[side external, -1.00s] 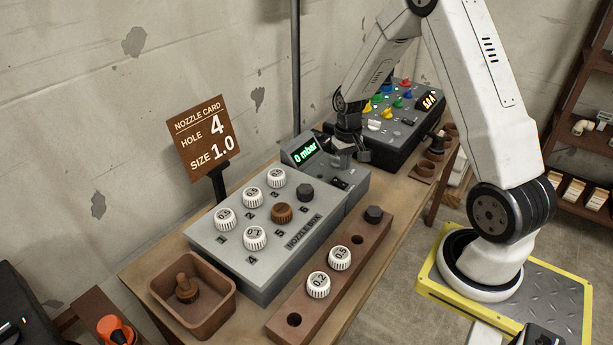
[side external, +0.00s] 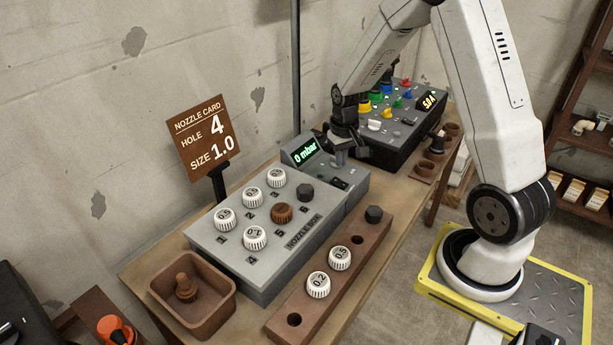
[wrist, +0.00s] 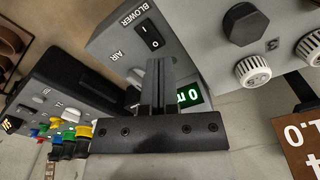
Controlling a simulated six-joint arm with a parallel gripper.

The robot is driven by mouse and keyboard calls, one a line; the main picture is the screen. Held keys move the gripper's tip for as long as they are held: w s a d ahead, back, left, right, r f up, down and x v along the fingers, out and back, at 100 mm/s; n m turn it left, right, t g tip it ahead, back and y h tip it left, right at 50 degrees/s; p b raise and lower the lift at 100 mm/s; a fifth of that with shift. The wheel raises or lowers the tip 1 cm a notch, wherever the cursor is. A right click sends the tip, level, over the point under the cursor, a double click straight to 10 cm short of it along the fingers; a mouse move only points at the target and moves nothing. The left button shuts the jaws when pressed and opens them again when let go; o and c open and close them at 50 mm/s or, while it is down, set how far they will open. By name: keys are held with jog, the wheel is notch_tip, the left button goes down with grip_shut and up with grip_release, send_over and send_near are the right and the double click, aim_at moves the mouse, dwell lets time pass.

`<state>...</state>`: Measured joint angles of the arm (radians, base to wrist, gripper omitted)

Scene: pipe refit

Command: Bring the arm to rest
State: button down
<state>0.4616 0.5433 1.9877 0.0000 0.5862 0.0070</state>
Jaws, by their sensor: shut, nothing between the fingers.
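My gripper (side external: 343,156) hangs beside the 0 mbar display (side external: 306,152), over the far end of the grey nozzle box (side external: 230,255). In the wrist view my gripper (wrist: 158,66) has its two fingers together with nothing between them. It covers part of the green display (wrist: 190,96) and lies close to the blower switch (wrist: 150,34). I cannot tell whether it touches the box.
Nozzles sit in the box's numbered holes. A brown rack (side external: 332,275) with nozzles 0.2 and 0.5 lies in front. A brown bin (side external: 222,305) holds a brown piece. The nozzle card (side external: 199,137) reads hole 4, size 1.0. A second panel (side external: 400,135) stands behind.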

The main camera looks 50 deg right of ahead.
jog(key=s+a+r+n+t, duration=0.1)
jog(key=s+a+r+n, duration=0.1)
jog(key=a, duration=0.7)
jog(key=s+a+r+n+t, duration=0.1)
jog(key=s+a+r+n, duration=0.2)
jog(key=s+a, duration=0.4)
jog(key=shift+a+r, duration=0.4)
jog(key=shift+a, duration=0.8)
jog(key=shift+w, duration=0.1)
